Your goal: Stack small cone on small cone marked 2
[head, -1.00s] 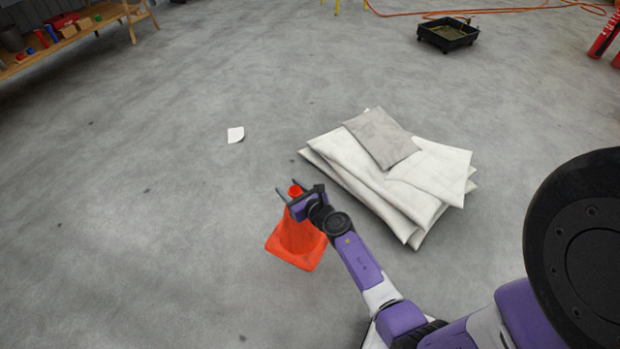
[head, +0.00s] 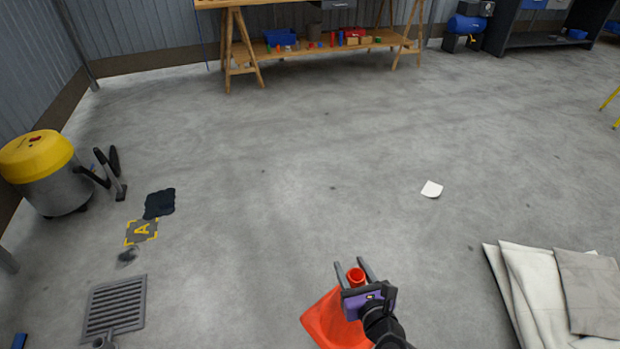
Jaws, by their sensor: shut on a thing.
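An orange-red cone (head: 328,318) is at the bottom middle of the head view, partly hidden behind my gripper and arm. Its round top (head: 356,275) shows between the two dark fingers of my gripper (head: 353,270). My gripper is shut on the cone near its top. I cannot tell whether the cone's base touches the floor. No number shows on this cone. No second cone is in view.
Folded white sheets (head: 521,290) lie at the lower right, and a white paper scrap (head: 432,189) lies nearer the middle. A wooden workbench (head: 243,70) stands at the back.

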